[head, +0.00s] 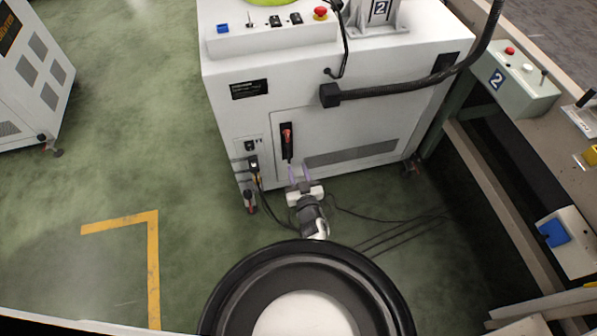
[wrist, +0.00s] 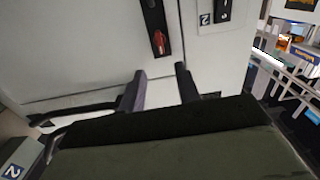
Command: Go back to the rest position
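My gripper (head: 300,176) is in front of the lower front of a white machine cabinet (head: 225,95) in the head view. Its two fingers point at the cabinet, just below a red-handled switch (head: 287,137) on a black plate. In the wrist view the fingers (wrist: 160,85) stand apart with nothing between them. The red switch handle (wrist: 159,42) shows beyond the fingertips there, apart from them.
A control box (head: 523,82) marked 2 sits on the bench at right. A black hose (head: 400,90) and cables (head: 340,215) run near the cabinet. Another white cabinet (head: 35,80) stands at far left. Green floor with yellow tape (head: 153,260) lies open at left.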

